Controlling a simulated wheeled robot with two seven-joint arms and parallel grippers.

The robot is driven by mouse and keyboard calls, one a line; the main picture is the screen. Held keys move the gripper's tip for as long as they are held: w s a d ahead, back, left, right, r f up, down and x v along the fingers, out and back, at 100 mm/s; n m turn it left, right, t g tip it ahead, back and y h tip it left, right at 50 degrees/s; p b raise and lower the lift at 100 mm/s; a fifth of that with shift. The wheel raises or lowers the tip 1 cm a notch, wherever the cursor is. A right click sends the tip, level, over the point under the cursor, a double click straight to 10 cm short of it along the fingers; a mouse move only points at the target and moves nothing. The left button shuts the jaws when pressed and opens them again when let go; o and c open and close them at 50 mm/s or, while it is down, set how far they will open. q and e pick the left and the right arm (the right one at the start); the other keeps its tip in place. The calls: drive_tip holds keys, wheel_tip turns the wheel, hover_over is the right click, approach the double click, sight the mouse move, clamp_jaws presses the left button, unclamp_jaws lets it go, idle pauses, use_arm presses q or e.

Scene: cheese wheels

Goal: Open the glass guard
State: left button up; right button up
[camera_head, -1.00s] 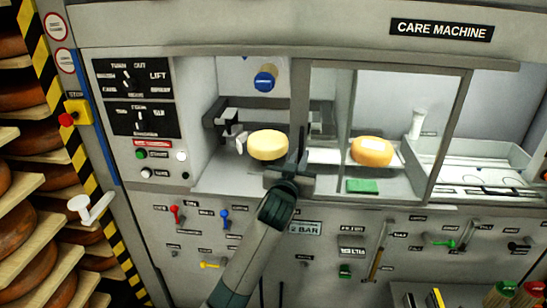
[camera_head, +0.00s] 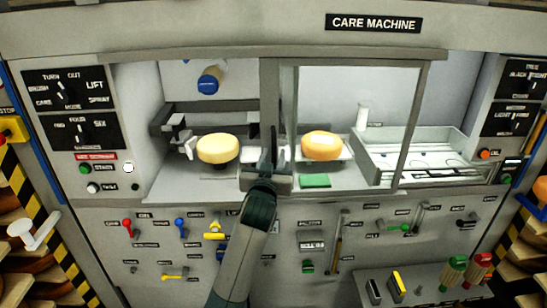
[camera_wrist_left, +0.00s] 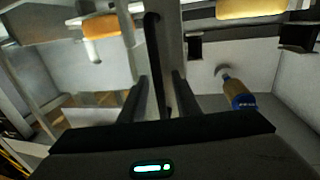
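The glass guard (camera_head: 412,125) is a clear pane in a grey frame across the front of the machine's opening. It covers the middle, and the bay to its left is uncovered. Its left post (camera_head: 270,95) carries a dark upright handle, which shows in the left wrist view (camera_wrist_left: 153,45). My left gripper (camera_head: 265,172) is at the lower part of this post. In the left wrist view its two fingers (camera_wrist_left: 160,85) stand apart on either side of the handle, with a gap visible. My right gripper is not in view.
A cheese wheel (camera_head: 218,149) sits in the uncovered left bay, near a blue-ended cylinder (camera_head: 209,80). Another cheese (camera_head: 321,146) and a green pad (camera_head: 314,181) are behind the glass. Levers and a shelf (camera_head: 430,285) are below the opening.

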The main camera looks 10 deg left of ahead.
use_arm(q)
drive_tip(key=shift+s, duration=0.1)
drive_tip(key=s+b, duration=0.4)
drive_tip(key=s, duration=1.3)
drive_tip(key=shift+s+d, duration=0.15)
drive_tip(key=shift+d, duration=0.2)
